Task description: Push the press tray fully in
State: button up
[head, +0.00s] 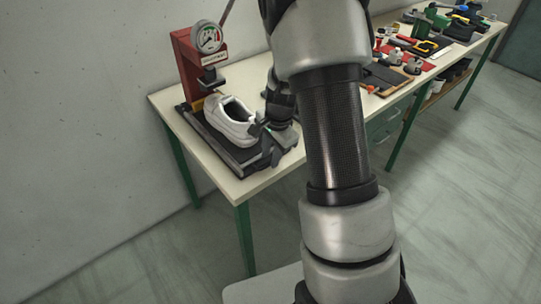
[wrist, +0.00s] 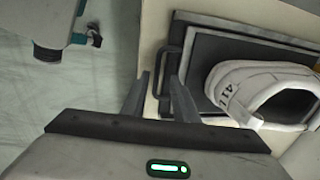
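The press tray (head: 243,158) is a flat dark plate on the pale table, reaching out in front of the red press (head: 190,62). A white shoe (head: 229,122) stands on it. In the wrist view the tray (wrist: 203,42) shows with the shoe (wrist: 232,85) at right and a dark handle (wrist: 169,66) along its near edge. My gripper (head: 272,150) is at the tray's outer end, low over the table. In the wrist view my gripper's fingers (wrist: 160,78) are apart with nothing held, their tips close to the handle. I cannot tell whether they touch it.
The press has a round gauge (head: 208,37) and stands near the wall. The table (head: 257,181) has a bare strip along its front edge. Farther right, another table holds tools on a red mat (head: 425,62). My arm hides the middle of the head view.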

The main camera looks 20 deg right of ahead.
notch_tip(320, 180, up, 16)
jog(key=s+p, duration=0.1)
jog(key=s, duration=0.2)
jog(key=shift+d+r+p, duration=0.25)
jog(key=shift+d+p, duration=0.15)
jog(key=shift+d, duration=0.05)
jog(key=shift+w, duration=0.1)
jog(key=s+a+r+n+t+p, duration=0.2)
jog(key=s+a+r+n, duration=0.1)
jog(key=s+r+n, duration=0.4)
jog(key=s+a+r+n+t+p, duration=0.1)
jog(key=s+a+r+n, duration=0.3)
jog(key=s, duration=0.9)
notch_tip(320, 180, up, 6)
jog(key=n+p, duration=0.1)
jog(key=n, duration=0.2)
jog(key=shift+s+a+t+h+p, duration=0.2)
jog(key=shift+s+t+h+p, duration=0.1)
jog(key=shift+t, duration=0.1)
